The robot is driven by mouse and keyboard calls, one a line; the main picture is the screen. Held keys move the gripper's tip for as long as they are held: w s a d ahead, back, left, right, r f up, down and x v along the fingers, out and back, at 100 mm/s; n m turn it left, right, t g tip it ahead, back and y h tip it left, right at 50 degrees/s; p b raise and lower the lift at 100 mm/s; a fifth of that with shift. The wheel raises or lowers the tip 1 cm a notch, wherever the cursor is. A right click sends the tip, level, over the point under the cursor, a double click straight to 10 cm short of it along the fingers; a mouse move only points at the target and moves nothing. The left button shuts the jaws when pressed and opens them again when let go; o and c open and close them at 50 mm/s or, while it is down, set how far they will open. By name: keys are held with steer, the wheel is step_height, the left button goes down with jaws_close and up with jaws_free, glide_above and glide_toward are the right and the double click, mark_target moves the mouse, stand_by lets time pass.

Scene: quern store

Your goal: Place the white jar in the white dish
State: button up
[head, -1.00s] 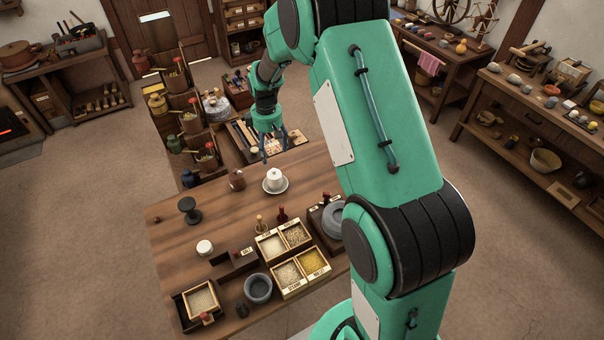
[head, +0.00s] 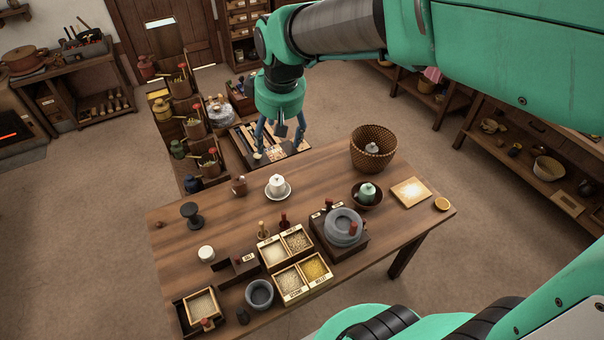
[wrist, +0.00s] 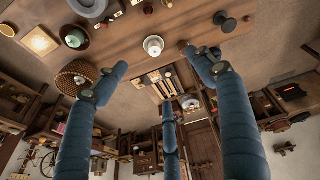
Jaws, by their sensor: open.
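A white jar with a small knob on top (head: 277,181) stands upright on a round white dish (head: 287,195) near the back middle of the table. The jar in the wrist view (wrist: 153,43) shows the dish's rim around its base. My gripper (head: 279,148) is behind the table's far edge in the head view, above floor level, with its fingers spread. In the wrist view my gripper (wrist: 155,85) is open, with nothing between its fingers and the jar beyond them. A second small, round white pot (head: 206,253) stands apart at the front left.
A brown mug (head: 239,185) stands left of the dish and a dark spool (head: 191,215) farther left. A wicker basket (head: 372,150), a brown bowl with a green jar (head: 367,193) and a quern (head: 343,228) stand to the right. Grain boxes (head: 290,280) fill the front.

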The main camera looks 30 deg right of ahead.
steer(key=s+a+r+m+t, duration=0.1)
steer(key=s+r+m, duration=0.1)
steer(key=s, duration=0.8)
steer(key=s+a+r+m+t, duration=0.1)
steer(key=s+r, duration=0.1)
steer(key=s, duration=0.9)
steer(key=shift+a+r+m, duration=0.25)
steer(key=shift+a+m, duration=0.15)
steer(key=shift+f+b, duration=0.4)
